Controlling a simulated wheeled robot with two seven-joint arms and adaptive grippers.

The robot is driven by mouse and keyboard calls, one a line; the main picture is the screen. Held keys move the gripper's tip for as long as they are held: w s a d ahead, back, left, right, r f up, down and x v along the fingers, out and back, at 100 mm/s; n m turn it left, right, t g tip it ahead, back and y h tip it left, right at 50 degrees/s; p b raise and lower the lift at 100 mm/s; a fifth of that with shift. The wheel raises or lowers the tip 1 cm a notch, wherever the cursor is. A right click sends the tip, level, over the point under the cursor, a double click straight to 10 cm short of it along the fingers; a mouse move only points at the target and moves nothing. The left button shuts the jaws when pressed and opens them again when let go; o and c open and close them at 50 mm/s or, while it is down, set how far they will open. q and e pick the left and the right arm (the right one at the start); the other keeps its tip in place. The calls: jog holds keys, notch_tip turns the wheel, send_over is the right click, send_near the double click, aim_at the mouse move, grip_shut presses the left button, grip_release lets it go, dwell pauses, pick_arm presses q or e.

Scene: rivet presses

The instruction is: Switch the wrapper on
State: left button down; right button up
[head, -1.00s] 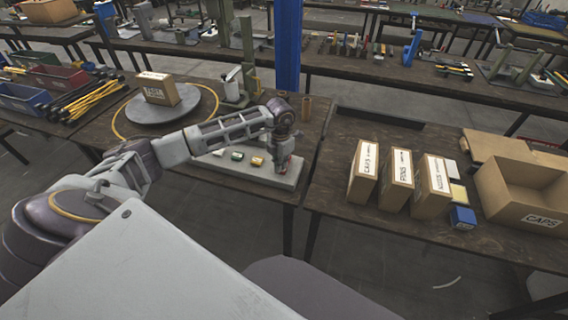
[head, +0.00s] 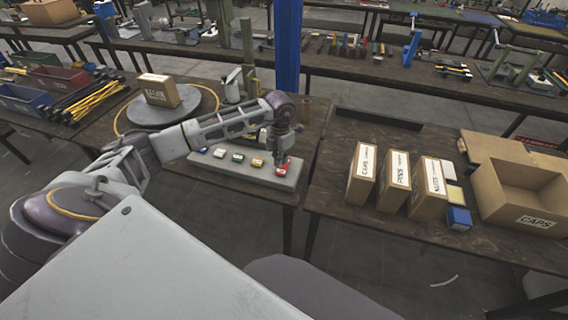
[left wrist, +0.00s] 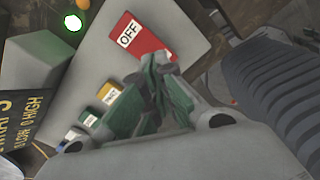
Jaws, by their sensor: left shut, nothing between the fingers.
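The wrapper's round turntable (head: 205,103) stands at the left of the bench with a brown carton (head: 172,92) on it. A pale control panel (head: 238,171) lies at the bench's front edge with a row of coloured switches: blue (head: 202,150), green (head: 238,156), yellow (head: 257,162) and red (head: 282,168). In the left wrist view the red one (left wrist: 145,37) reads OFF. A green lamp (left wrist: 73,20) glows there. My left gripper (head: 281,153) is shut and empty above the panel's red end; its fingers (left wrist: 163,75) appear just beside the red switch in that view.
A green post (head: 248,58) and a blue column (head: 288,50) rise behind the panel. On the right bench stand three labelled cartons (head: 396,182) and an open CAPS box (head: 530,195). Yellow-handled tools (head: 95,97) lie at the left.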

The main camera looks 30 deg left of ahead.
aim_at(281, 171)
pick_arm(q)
jog(key=shift+r+p, duration=0.35)
jog(key=shift+r, duration=0.4)
jog(key=shift+r+p, duration=0.3)
jog(key=shift+r, duration=0.5)
pick_arm(e)
jog(key=shift+w+d+r, duration=0.2)
jog(key=shift+w+r, duration=0.05)
jog(key=shift+r, duration=0.2)
jog(key=shift+w+d+r, duration=0.15)
jog(key=shift+w+r, duration=0.05)
jog(key=shift+r, duration=0.25)
jog(key=shift+s, duration=0.15)
